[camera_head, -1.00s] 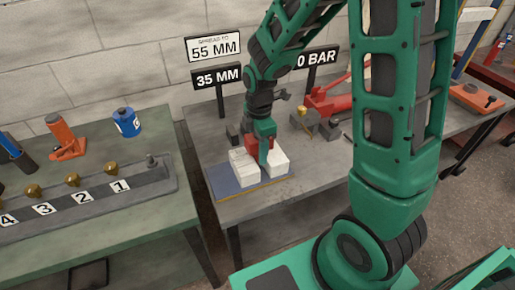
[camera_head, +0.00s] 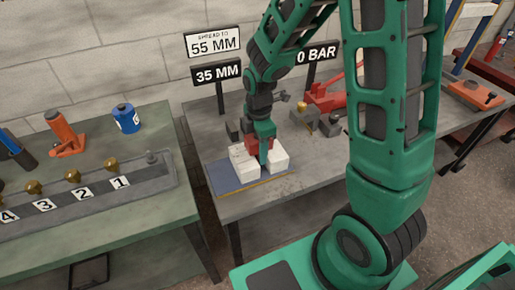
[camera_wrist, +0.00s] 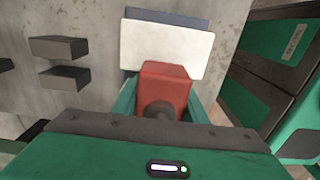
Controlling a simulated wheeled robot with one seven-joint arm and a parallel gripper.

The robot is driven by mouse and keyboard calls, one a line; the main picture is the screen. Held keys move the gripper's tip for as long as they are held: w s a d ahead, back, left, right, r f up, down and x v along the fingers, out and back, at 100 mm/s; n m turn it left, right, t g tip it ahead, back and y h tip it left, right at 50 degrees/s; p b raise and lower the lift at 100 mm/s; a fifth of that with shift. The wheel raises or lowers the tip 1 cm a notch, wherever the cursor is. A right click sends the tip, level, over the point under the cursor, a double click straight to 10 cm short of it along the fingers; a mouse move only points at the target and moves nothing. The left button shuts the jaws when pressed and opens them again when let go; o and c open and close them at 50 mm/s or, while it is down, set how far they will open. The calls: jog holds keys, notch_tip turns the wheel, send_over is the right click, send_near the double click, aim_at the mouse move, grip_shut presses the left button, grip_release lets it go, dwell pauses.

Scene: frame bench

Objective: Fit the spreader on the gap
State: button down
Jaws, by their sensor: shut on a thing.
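My gripper (camera_head: 262,150) is shut on the red spreader (camera_wrist: 165,82). In the head view the red of the spreader (camera_head: 251,144) shows beside the green finger. The gripper points down over two white blocks, one on the left (camera_head: 242,164) and one on the right (camera_head: 276,162), with the gap between them. The blocks stand on a blue plate (camera_head: 222,180). In the wrist view a white block (camera_wrist: 165,45) shows beyond the spreader. The fingers and spreader hide most of the gap, so I cannot tell how deep the spreader sits.
Signs read "SPREAD TO 55 MM" (camera_head: 213,42), "35 MM" (camera_head: 217,73) and "0 BAR" (camera_head: 317,54). A red tool (camera_head: 325,97) and grey parts (camera_head: 330,124) lie right of the blocks. The left bench holds a numbered rail (camera_head: 85,196) with brass fittings and a blue can (camera_head: 126,118).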

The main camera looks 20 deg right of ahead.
jog(key=shift+f, duration=0.75)
jog(key=c, duration=1)
grip_release()
jog(key=shift+f, duration=0.1)
notch_tip(320, 180, up, 11)
jog(key=shift+f, duration=0.1)
